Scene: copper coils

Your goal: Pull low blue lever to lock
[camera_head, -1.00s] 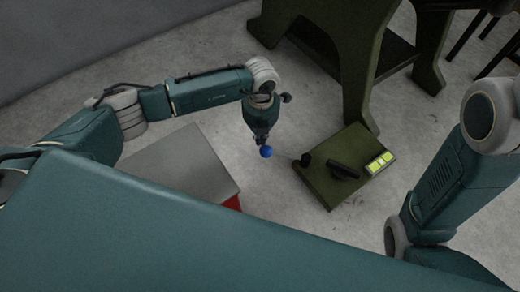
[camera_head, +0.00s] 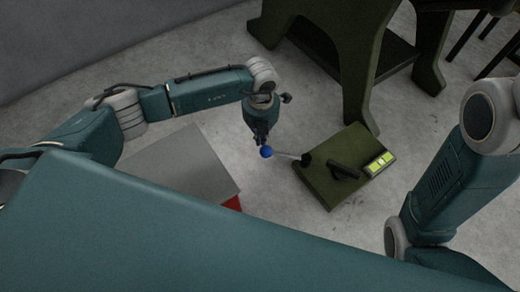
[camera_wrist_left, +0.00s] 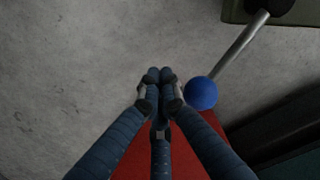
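The low blue lever has a round blue knob (camera_head: 266,152) on a thin metal rod that runs right to a dark pivot on a green box (camera_head: 330,190). In the left wrist view the knob (camera_wrist_left: 201,93) is at right of centre, its rod slanting up to the right. My left gripper (camera_head: 262,141) points down at the knob in the head view. In the wrist view the fingertips of my left gripper (camera_wrist_left: 160,76) are together with nothing seen between them, just left of the knob. Whether a finger touches it is unclear. My right gripper is out of view.
The box has a black handle (camera_head: 344,172) and a lit yellow-green panel (camera_head: 379,164). A grey-topped block (camera_head: 185,170) with a red side stands left of the knob. A green table frame (camera_head: 360,60) stands behind. Bare concrete floor lies between.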

